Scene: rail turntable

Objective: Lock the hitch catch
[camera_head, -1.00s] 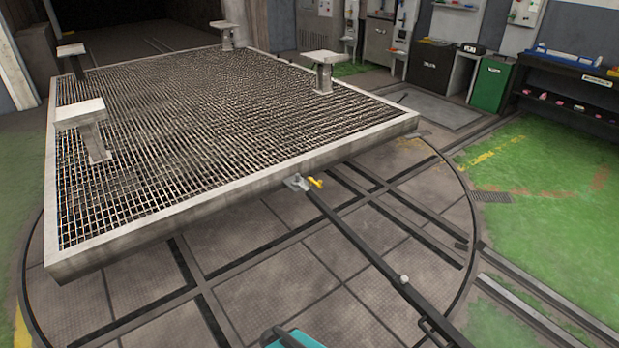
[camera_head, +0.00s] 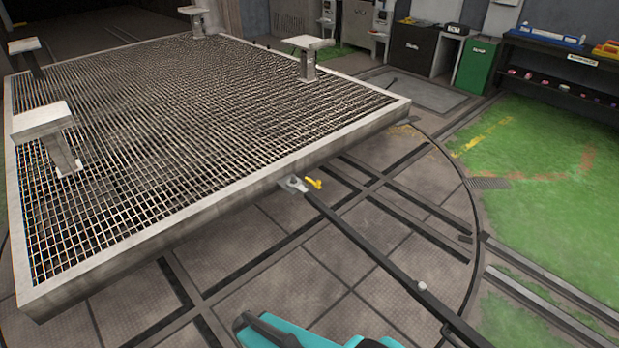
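The hitch (camera_head: 292,185) is a small grey metal coupling at the front edge of the grated platform cart (camera_head: 215,192). The yellow catch lever (camera_head: 314,183) sticks out to the right of the hitch, just below the cart's edge. A long dark drawbar (camera_head: 365,244) runs from the hitch down to the lower right. A teal and black part of my arm shows at the bottom edge, well short of the hitch. My gripper's fingers are not in view, and nothing of mine touches the catch.
The cart stands over a round floor turntable (camera_head: 345,270) with dark rails across it. Grey posts (camera_head: 306,58) rise from the cart's deck. A green cabinet (camera_head: 478,66) and a dark shelf (camera_head: 570,75) stand at the back right. The floor right of the drawbar looks clear.

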